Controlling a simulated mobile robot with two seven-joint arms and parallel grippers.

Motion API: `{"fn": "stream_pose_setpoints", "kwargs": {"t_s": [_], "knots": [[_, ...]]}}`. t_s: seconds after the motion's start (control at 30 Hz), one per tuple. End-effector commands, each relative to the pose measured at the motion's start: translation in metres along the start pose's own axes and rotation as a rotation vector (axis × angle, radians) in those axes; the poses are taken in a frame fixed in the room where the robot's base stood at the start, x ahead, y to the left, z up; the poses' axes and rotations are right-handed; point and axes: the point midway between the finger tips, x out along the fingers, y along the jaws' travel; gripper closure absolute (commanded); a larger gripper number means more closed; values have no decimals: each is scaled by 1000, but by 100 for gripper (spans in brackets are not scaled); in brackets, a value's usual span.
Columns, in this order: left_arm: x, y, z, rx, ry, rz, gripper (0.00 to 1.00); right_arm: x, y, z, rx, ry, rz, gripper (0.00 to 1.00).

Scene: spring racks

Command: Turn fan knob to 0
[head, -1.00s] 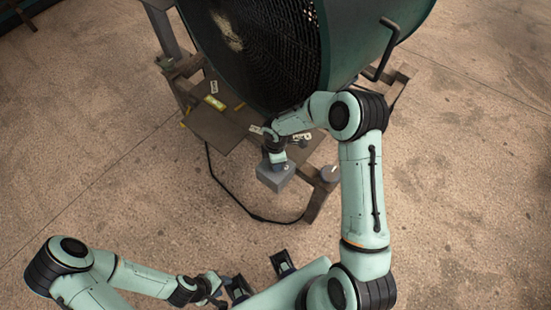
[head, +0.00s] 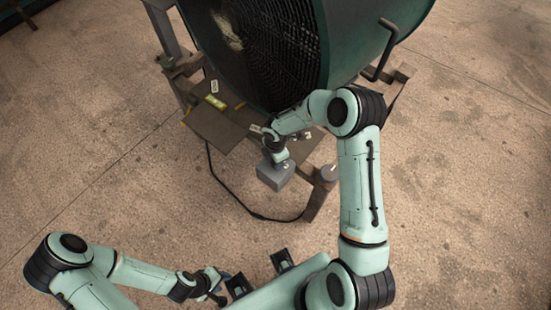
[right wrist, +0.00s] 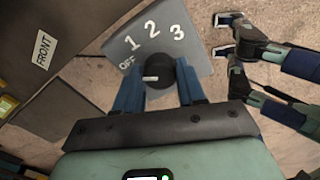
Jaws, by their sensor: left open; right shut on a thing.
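The fan knob (right wrist: 162,84) is a dark round knob on a grey control box (right wrist: 196,62), which carries the white labels OFF, 1, 2 and 3. The knob's white mark lies on its left side, close to the OFF label. My right gripper (right wrist: 160,88) is shut on the knob, one blue finger on each side. In the head view, the grey box (head: 272,178) sits below my right wrist, which hides the knob. My left gripper (head: 220,290) is open and empty near the bottom of the head view, away from the box.
A large fan (head: 270,50) with a dark grille stands on a stand above the box. A brown platform (head: 215,128) holds small labels and a yellow item (head: 215,102). A black cable (head: 225,190) loops over the floor, which is otherwise clear.

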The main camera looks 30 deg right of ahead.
Motion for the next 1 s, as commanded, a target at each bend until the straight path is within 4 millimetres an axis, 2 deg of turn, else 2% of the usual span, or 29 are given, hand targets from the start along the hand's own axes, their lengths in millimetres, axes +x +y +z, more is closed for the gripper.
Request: {"fn": "stream_pose_setpoints", "kwargs": {"t_s": [0.07,0.1,0.17,0.43,0.57,0.67,1.0], "knots": [[0,0,0,0,0,0,57,-1,1,1,-1,-1,2,91],[0,0,0,0,0,0,57,-1,1,1,-1,-1,2,51],[0,0,0,0,0,0,57,-1,1,1,-1,-1,2,35],[0,0,0,0,0,0,57,-1,0,0,1,-1,1,35],[-1,0,0,0,0,0,57,-8,1,0,1,-1,1,35],[-3,1,-1,1,1,1,57,-24,1,0,1,-1,4,35],[-11,5,-4,2,6,2,57,-100,2,1,1,-2,6,35]]}}
